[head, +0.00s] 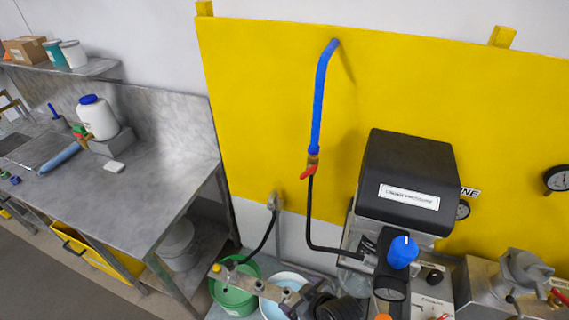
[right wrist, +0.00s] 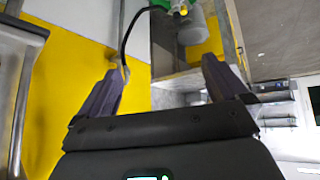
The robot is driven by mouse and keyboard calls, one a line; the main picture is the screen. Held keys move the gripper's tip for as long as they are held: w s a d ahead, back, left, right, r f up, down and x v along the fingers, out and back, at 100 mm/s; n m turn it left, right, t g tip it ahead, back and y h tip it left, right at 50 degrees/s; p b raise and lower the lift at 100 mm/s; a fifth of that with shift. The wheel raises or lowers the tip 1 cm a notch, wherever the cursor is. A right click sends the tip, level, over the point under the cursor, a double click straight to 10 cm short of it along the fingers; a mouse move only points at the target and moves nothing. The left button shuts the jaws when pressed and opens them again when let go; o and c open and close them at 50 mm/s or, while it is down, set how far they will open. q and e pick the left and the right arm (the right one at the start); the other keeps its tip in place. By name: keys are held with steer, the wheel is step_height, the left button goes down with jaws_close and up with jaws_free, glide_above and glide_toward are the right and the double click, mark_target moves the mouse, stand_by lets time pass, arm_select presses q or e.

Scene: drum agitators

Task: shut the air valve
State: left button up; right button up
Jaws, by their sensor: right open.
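The air valve (head: 313,160) is a small brass fitting at the lower end of a blue hose (head: 319,95), in front of the yellow panel. Its red handle (head: 308,172) slants down to the left. A black hose (head: 309,215) runs down from it toward the drum agitator's head (head: 408,178). My right gripper (head: 303,299) is low at the bottom middle of the head view, well below the valve and apart from it. In the right wrist view its two fingers (right wrist: 160,85) are spread with nothing held between them. I cannot make out the valve there. My left gripper is not in view.
A green bucket (head: 234,298) and a white bucket (head: 288,280) stand low near my right gripper. A steel bench (head: 150,190) with a white jar (head: 98,117) is at left. A blue knob (head: 402,251) and gauge are at right. The space before the yellow panel (head: 260,100) is mostly free.

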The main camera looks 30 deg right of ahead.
steer(key=w+r+t+h, duration=0.1)
steer(key=w+r+t, duration=0.15)
steer(key=w, duration=0.45)
steer(key=m+h+p, duration=0.2)
steer(key=h+p, duration=0.1)
steer(key=h, duration=1.1)
glide_toward(306, 174)
steer(key=d, duration=0.1)
steer(key=shift+t, duration=0.45)
steer(key=x, duration=0.5)
steer(key=p+x, duration=0.1)
steer(key=x, duration=0.4)
steer(key=shift+w+d+f, duration=0.1)
steer(key=shift+w+f, duration=0.05)
steer(key=shift+f, duration=0.1)
steer(key=c, duration=0.9)
steer(key=shift+c, duration=0.2)
